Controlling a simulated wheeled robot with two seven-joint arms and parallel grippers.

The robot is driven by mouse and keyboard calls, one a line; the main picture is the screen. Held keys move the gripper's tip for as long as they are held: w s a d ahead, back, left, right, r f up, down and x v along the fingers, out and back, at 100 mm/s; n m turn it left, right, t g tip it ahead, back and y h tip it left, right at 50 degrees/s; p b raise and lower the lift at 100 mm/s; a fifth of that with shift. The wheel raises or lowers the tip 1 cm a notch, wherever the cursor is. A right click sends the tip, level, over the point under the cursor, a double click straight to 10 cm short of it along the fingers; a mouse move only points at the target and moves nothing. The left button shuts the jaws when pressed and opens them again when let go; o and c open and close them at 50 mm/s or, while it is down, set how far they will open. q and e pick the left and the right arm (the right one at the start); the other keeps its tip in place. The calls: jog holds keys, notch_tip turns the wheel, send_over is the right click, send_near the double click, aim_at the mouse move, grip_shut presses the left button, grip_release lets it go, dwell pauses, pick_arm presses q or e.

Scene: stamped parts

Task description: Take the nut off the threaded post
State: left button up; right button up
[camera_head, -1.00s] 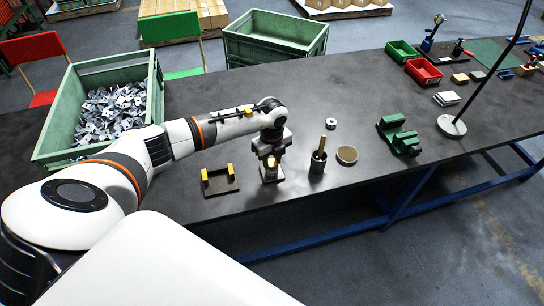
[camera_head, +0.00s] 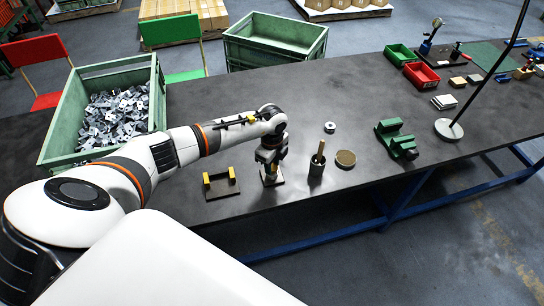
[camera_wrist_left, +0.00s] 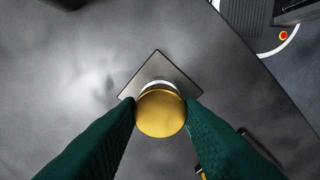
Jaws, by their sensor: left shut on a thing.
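A round brass-coloured nut (camera_wrist_left: 160,114) sits between the green fingers of my left gripper (camera_head: 270,168) in the left wrist view, seen from above. My left gripper is shut on it, with a finger on each side. Below it a pale ring shows, then a grey square base plate (camera_wrist_left: 178,72) lying on the bench. The base plate also shows in the head view (camera_head: 273,182) under the gripper. The threaded post is hidden under the nut, so I cannot tell how far the nut is on it. My right gripper is not in view.
A dark holder with yellow ends (camera_head: 221,185) lies left of the gripper. To the right are a dark cup (camera_head: 316,166) with a stick in it, a round brown dish (camera_head: 346,158), a metal ring (camera_head: 330,127) and a green fixture (camera_head: 395,140).

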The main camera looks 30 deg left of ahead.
pick_arm(q)
jog(key=o, duration=1.1)
jog(key=shift+c, duration=0.2)
jog(key=shift+r, duration=0.1)
notch_tip(320, 180, up, 12)
jog(key=b, duration=0.1)
jog(key=shift+b, duration=0.35)
